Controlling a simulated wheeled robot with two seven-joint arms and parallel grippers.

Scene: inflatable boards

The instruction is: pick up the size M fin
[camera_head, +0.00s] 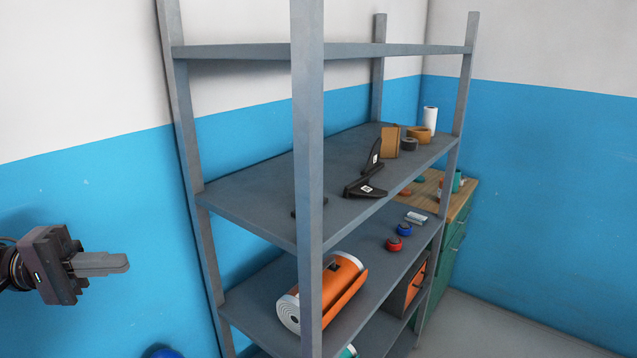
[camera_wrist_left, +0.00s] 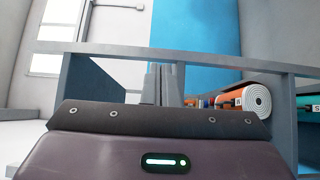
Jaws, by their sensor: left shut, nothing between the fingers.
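Two black fins with small white labels are on the upper middle shelf in the head view. The nearer fin (camera_head: 366,190) lies in front, and the other fin (camera_head: 374,158) stands behind it. The label letters are too small to read, so I cannot tell which is size M. A dark flat piece (camera_head: 297,213) is partly hidden by the front post. My left gripper (camera_head: 126,262) is shut and empty, left of the shelf and well apart from the fins. Its closed fingers (camera_wrist_left: 162,84) also show in the left wrist view. My right gripper is out of view.
The grey rack (camera_head: 308,150) has a front post between my left gripper and the fins. An orange rolled board (camera_head: 345,285) lies on the shelf below. The upper shelf's left part is clear.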

